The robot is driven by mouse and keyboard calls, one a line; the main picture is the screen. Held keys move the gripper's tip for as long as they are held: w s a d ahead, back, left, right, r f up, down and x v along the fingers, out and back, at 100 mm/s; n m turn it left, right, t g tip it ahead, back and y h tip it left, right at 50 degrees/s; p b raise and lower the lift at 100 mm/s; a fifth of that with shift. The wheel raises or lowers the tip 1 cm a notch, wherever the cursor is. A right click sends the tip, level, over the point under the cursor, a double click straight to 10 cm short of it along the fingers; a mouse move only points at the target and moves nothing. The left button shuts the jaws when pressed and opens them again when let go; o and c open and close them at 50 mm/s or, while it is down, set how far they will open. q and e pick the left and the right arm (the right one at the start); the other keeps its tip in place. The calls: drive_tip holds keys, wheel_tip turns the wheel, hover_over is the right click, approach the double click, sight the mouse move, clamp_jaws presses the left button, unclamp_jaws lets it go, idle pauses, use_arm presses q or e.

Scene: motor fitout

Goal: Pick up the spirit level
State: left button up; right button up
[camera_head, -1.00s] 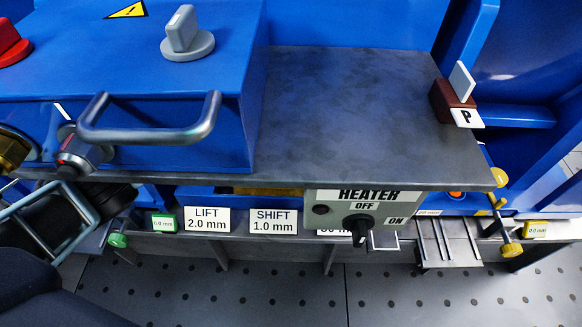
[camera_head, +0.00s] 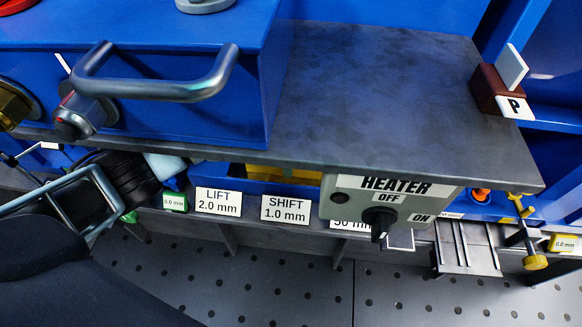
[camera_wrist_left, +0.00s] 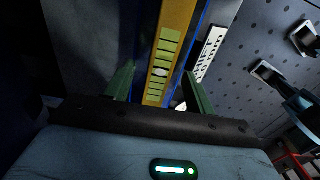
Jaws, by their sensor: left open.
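The spirit level (camera_wrist_left: 172,45) is a yellow bar with a green vial panel and a pale bubble in the left wrist view. It runs between the two green fingers of my left gripper (camera_wrist_left: 158,72), which is open, with the level's far end going out of the top of the picture. I cannot tell whether the fingers touch it. In the head view a yellow piece (camera_head: 298,177) shows in a blue tray (camera_head: 238,184) under the dark shelf. My left wrist comes in there from the left, its fingers hidden. My right gripper is not in view.
The dark shelf (camera_head: 375,95) overhangs the tray. A heater panel (camera_head: 350,205) with a knob and the LIFT (camera_head: 218,203) and SHIFT (camera_head: 285,210) labels are along the front. A blue box with a grey handle (camera_head: 160,88) is at left. A perforated floor (camera_head: 270,285) lies below.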

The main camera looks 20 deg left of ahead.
use_arm(q)
wheel_tip(320, 180, down, 3)
drive_tip(key=shift+r+b, duration=0.1)
drive_tip(key=shift+b, duration=0.25)
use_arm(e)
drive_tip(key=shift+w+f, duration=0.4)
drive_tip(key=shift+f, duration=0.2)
use_arm(q)
drive_tip(key=shift+c, duration=1.3)
clamp_jaws()
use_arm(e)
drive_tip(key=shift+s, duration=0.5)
use_arm(q)
drive_tip(key=shift+r, duration=0.2)
